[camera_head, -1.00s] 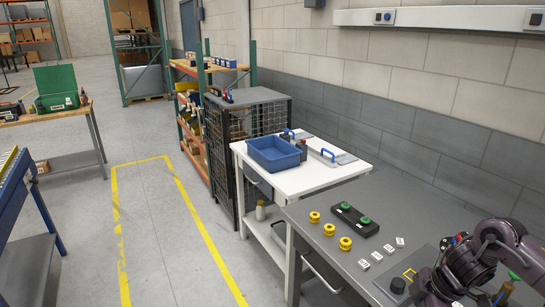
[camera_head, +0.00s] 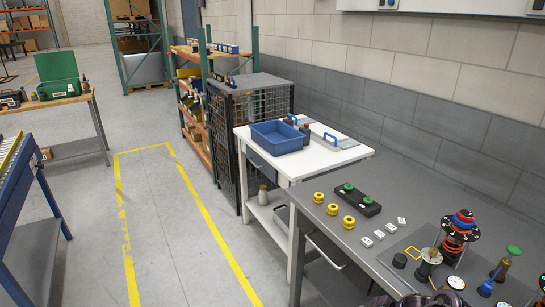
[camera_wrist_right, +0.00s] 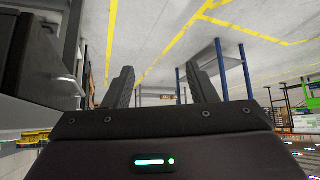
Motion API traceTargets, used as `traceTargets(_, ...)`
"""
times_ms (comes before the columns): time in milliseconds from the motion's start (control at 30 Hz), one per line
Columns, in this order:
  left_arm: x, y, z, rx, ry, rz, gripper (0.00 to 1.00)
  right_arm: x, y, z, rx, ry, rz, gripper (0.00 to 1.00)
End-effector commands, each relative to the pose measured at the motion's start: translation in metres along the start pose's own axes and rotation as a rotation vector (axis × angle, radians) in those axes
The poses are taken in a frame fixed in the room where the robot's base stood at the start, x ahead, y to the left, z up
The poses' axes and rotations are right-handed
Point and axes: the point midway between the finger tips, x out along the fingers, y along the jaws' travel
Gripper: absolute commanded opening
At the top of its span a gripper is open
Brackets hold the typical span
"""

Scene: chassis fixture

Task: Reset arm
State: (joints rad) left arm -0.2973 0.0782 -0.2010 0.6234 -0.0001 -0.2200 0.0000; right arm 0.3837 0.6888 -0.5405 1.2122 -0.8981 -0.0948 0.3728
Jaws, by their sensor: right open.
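My right gripper shows in the right wrist view (camera_wrist_right: 163,82) with its two dark fingers spread apart and nothing between them. Beyond the fingers are open floor with yellow lines and some racks. In the head view only a dark piece of my arm shows at the bottom edge, right of the middle. My left gripper is in neither view.
A grey bench (camera_head: 390,228) holds yellow rings (camera_head: 333,209), a black block with green knobs (camera_head: 354,199), small white blocks (camera_head: 379,234) and a red-blue-black stack (camera_head: 460,226). Beyond it, a white table (camera_head: 335,158) carries a blue bin (camera_head: 278,138).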

Motion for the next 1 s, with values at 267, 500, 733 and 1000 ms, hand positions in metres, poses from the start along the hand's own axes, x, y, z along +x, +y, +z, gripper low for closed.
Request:
traceTargets(267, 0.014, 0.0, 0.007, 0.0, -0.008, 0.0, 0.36, 0.109, -0.084, 0.168, 0.343, -0.091, 0.171, 0.52)
traceTargets(500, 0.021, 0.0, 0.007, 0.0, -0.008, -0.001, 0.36, 0.135, -0.203, 0.305, 0.55, -0.304, 0.264, 0.52)
traceTargets(733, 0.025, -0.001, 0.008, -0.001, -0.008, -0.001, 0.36, 0.123, -0.319, 0.393, 0.67, -0.512, 0.299, 0.52)
traceTargets(1000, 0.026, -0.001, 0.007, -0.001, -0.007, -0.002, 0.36, 0.11, -0.37, 0.423, 0.708, -0.607, 0.306, 0.52)
